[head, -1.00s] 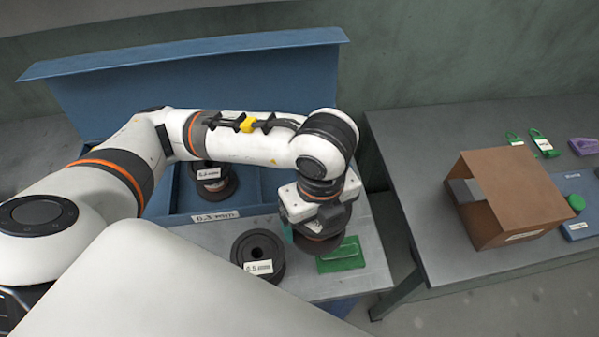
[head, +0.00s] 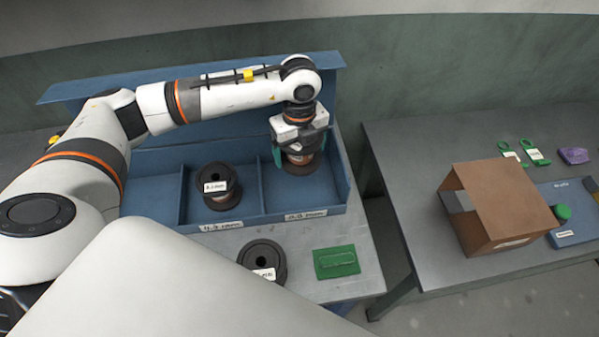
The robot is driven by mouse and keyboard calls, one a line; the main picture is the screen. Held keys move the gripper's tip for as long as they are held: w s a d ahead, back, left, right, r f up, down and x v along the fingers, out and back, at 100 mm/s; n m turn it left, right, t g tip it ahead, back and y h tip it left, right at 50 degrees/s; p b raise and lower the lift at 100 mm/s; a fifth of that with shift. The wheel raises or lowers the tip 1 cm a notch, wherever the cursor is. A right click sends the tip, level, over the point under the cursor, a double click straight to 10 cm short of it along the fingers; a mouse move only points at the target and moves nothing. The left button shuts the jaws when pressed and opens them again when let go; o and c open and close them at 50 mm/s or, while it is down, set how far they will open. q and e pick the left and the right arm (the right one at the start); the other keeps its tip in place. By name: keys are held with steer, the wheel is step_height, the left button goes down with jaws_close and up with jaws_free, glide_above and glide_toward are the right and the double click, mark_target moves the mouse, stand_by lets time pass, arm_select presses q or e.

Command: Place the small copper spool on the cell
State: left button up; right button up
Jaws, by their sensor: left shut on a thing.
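My left gripper (head: 300,152) is shut on a dark-flanged spool with a copper winding (head: 303,165). It holds that spool upright over the right-hand compartment of the blue divided bin (head: 334,192); I cannot tell whether the spool touches the floor there. A second dark spool (head: 216,198) with a white label stands in the compartment to its left. A third dark spool (head: 261,256) with a label stands on the grey table in front of the bin. My right gripper is not in view.
A green block (head: 336,262) lies on the table front right. The leftmost compartment (head: 152,197) is empty.

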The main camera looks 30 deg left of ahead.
mark_target(300, 185)
arm_select(q)
steer(key=f+p, duration=0.1)
steer(key=f, duration=0.4)
steer(key=f+p, duration=0.1)
steer(key=f, duration=0.4)
steer(key=shift+s+d+f, duration=0.2)
steer(key=shift+f, duration=0.05)
steer(key=shift+w+a+p, duration=0.1)
steer(key=shift+w+p, duration=0.05)
steer(key=shift+p, duration=0.35)
steer(key=shift+f, duration=0.25)
steer(key=shift+f, duration=0.1)
steer(key=shift+f, duration=0.15)
steer(key=o, duration=1.2)
steer(key=shift+o, duration=0.2)
